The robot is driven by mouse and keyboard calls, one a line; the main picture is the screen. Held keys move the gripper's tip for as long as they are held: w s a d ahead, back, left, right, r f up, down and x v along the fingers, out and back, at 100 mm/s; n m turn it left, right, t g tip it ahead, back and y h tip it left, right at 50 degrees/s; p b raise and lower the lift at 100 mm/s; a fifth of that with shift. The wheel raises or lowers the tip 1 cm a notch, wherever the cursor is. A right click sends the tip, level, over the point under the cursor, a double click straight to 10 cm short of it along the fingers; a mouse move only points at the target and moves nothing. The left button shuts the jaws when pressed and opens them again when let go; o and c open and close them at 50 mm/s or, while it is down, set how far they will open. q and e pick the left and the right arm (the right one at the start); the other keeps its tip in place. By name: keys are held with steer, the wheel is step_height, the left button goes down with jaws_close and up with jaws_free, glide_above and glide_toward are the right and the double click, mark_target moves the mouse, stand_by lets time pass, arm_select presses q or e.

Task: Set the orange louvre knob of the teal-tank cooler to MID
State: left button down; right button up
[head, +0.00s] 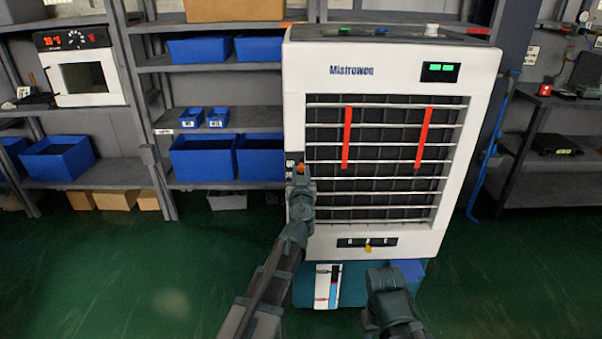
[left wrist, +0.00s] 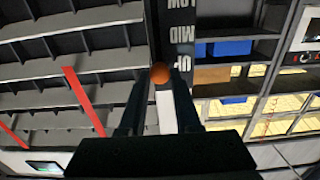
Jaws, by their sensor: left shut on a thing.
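The white cooler (head: 375,65) with a teal tank (head: 305,290) at its base stands in front of me. The orange louvre knob (head: 300,168) is on the left edge of its front; it also shows as a round orange tip in the left wrist view (left wrist: 160,73). My left gripper (head: 300,178) is shut on the knob, with one finger on each side of it. In the left wrist view the labels LOW, MID (left wrist: 182,41) and UP (left wrist: 183,62) run beside the slot, and the knob stands next to UP. My right gripper (head: 388,280) is low before the tank, its jaws unclear.
Shelves with blue bins (head: 205,157) stand behind on the left, with a white oven-like device (head: 82,72). A dark rack (head: 545,145) stands at the right. Two red strips (head: 347,138) hang on the grille. The green floor (head: 130,265) is clear.

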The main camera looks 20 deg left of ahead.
arm_select(q)
steer(key=shift+f, duration=0.1)
arm_select(e)
steer(key=shift+f, duration=0.15)
stand_by(0.7)
arm_select(q)
step_height(320, 180, down, 4)
steer(key=b, duration=0.4)
arm_select(e)
step_height(320, 180, down, 4)
steer(key=shift+r, duration=0.15)
arm_select(q)
steer(key=c, duration=0.6)
jaws_free()
steer(key=shift+s, duration=0.1)
